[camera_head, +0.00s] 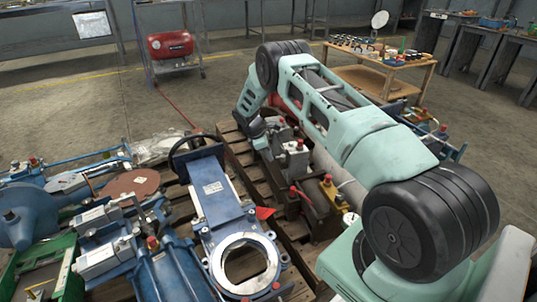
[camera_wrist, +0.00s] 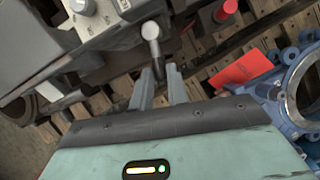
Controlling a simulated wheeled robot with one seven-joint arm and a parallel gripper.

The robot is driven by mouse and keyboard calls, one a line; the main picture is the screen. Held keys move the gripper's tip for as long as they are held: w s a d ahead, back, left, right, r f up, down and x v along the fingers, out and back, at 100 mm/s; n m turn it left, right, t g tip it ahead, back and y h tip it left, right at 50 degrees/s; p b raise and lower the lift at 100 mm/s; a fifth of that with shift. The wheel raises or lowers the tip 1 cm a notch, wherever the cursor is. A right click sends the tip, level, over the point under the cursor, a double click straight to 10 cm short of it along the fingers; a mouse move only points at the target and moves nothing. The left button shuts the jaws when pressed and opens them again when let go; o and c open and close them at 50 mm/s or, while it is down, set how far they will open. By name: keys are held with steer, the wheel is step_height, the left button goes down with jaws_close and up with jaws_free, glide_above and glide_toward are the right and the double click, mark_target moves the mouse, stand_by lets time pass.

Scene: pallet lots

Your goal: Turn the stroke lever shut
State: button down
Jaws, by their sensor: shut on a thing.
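The stroke lever (camera_wrist: 153,48) is a short grey metal rod with a rounded end, in the upper middle of the wrist view. It comes off a grey block-shaped unit (camera_wrist: 105,18) with round buttons or ports. My gripper (camera_wrist: 158,82) is shut on the lever's near end, with a finger on each side. In the head view my arm reaches down over the pallet to grey-white units (camera_head: 293,158). My fingers and the lever cannot be made out there; the arm hides part of the area.
A blue gate valve (camera_head: 215,190) with a round opening lies left of my arm. A red tag (camera_wrist: 242,70) hangs close to my gripper's right. A red cap (camera_wrist: 226,10) stands beyond it. Wooden pallets (camera_head: 237,150) lie beneath. Open floor lies behind.

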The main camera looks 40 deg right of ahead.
steer(key=c, duration=1.4)
jaws_free()
steer(key=shift+o, duration=0.2)
steer(key=p+v, duration=0.5)
steer(key=v, duration=1.2)
steer(key=shift+r, duration=0.2)
